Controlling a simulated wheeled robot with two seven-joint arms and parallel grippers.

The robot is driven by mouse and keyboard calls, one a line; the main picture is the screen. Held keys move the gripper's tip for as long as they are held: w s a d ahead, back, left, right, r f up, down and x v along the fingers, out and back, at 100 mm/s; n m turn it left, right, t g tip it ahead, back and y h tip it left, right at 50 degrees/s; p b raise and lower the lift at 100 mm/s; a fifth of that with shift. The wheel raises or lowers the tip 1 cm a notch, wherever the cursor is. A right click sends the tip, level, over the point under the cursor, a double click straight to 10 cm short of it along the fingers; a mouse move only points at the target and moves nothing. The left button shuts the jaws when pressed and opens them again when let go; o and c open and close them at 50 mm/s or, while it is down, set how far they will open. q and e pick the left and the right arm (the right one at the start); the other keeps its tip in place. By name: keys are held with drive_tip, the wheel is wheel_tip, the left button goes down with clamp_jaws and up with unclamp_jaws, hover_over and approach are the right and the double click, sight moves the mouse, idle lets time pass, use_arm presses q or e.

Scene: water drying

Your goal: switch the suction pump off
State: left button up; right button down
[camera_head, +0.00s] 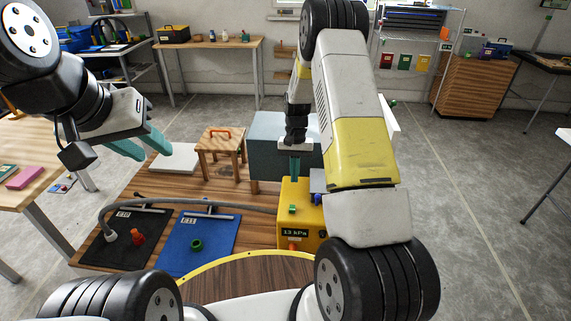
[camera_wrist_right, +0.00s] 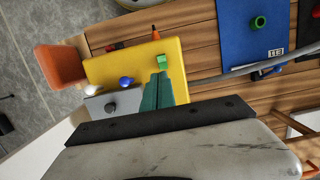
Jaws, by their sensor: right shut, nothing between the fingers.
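The suction pump is a yellow box (camera_head: 308,228) on the wooden table, its display reading 13 kPa. A green switch (camera_head: 292,209) sits on its top face, with a red-orange knob (camera_head: 292,246) below the display. In the right wrist view, the yellow box (camera_wrist_right: 125,70) carries the green switch (camera_wrist_right: 162,62) just beyond the fingertips. My right gripper (camera_head: 295,176) is shut and empty, its teal fingers just above the pump beside the switch; I cannot tell whether they touch it. My left gripper (camera_head: 143,148) is open and empty, raised at the left, away from the pump.
A grey hose (camera_head: 175,201) runs to the pump past a black mat (camera_head: 100,250) and a blue mat (camera_head: 225,232) holding a green ring (camera_head: 196,244). A small wooden stool (camera_head: 221,146) and a blue-grey box (camera_head: 272,160) stand behind. A blue knob (camera_wrist_right: 126,82) sits near the switch.

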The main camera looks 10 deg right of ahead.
sight(293, 209)
drive_tip(key=f, duration=0.3)
drive_tip(key=s+f, duration=0.1)
drive_tip(key=f, duration=0.3)
drive_tip(key=s+f, duration=0.1)
drive_tip(key=f, duration=0.3)
drive_tip(key=shift+a+f, duration=0.15)
drive_tip(key=shift+a, duration=0.15)
